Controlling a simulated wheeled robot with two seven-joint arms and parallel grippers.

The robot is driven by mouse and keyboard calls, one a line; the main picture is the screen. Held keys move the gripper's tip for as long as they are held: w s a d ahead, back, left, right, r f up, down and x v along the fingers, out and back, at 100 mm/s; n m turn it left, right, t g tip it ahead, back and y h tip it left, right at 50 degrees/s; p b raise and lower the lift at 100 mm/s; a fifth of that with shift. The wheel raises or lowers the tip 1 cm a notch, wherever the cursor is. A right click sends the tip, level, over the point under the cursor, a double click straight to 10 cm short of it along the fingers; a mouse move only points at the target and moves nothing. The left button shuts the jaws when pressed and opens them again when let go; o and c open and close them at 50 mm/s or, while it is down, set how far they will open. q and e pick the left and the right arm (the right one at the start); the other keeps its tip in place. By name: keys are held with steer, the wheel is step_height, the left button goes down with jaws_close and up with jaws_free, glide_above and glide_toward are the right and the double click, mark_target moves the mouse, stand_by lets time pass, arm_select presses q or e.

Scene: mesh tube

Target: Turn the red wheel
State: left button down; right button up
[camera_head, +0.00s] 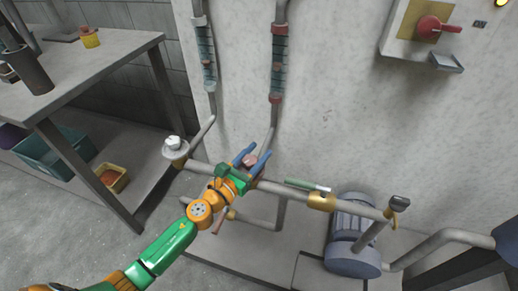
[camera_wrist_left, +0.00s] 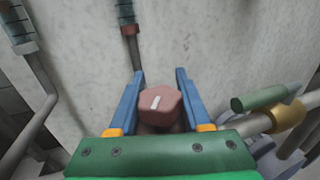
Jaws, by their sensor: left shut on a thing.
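The red wheel (camera_head: 250,159) is a small faded-red knob on the horizontal pipe in the middle of the head view. In the left wrist view the wheel (camera_wrist_left: 160,104) has a pale bar mark on its face. My left gripper (camera_head: 254,157), green with blue fingers, reaches in from the lower left. Its blue fingers stand on either side of the wheel and are shut on it. The wheel's stem is hidden behind my gripper. My right gripper is not in view.
A white valve knob (camera_head: 174,143) sits left on the pipe, and a green-handled lever (camera_head: 307,184) to the right. A blue-grey motor (camera_head: 352,235) stands below. A red switch (camera_head: 432,26) is on the wall box. A grey table (camera_head: 95,60) fills the upper left.

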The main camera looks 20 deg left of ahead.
mark_target(249, 168)
arm_select(q)
steer(key=n+y, duration=0.2)
steer(key=y, duration=0.2)
steer(key=shift+w+a+n+t+p, duration=0.1)
steer(key=shift+a+n+t+p, duration=0.2)
steer(key=shift+n+t, duration=0.1)
steer(key=shift+a+n+y, duration=0.25)
steer(key=shift+n+y, duration=0.5)
steer(key=shift+y, duration=0.5)
steer(key=shift+a+n+y, duration=0.2)
steer(key=shift+n+y, duration=0.55)
steer(key=shift+y, duration=0.5)
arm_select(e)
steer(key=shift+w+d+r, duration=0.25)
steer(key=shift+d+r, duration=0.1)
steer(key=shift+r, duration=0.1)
arm_select(q)
steer(key=shift+a+y, duration=0.1)
steer(key=shift+y, duration=0.2)
steer(key=shift+c, duration=1.8)
jaws_free()
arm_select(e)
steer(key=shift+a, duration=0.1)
arm_select(q)
steer(key=v, duration=0.7)
steer(key=shift+r, duration=0.15)
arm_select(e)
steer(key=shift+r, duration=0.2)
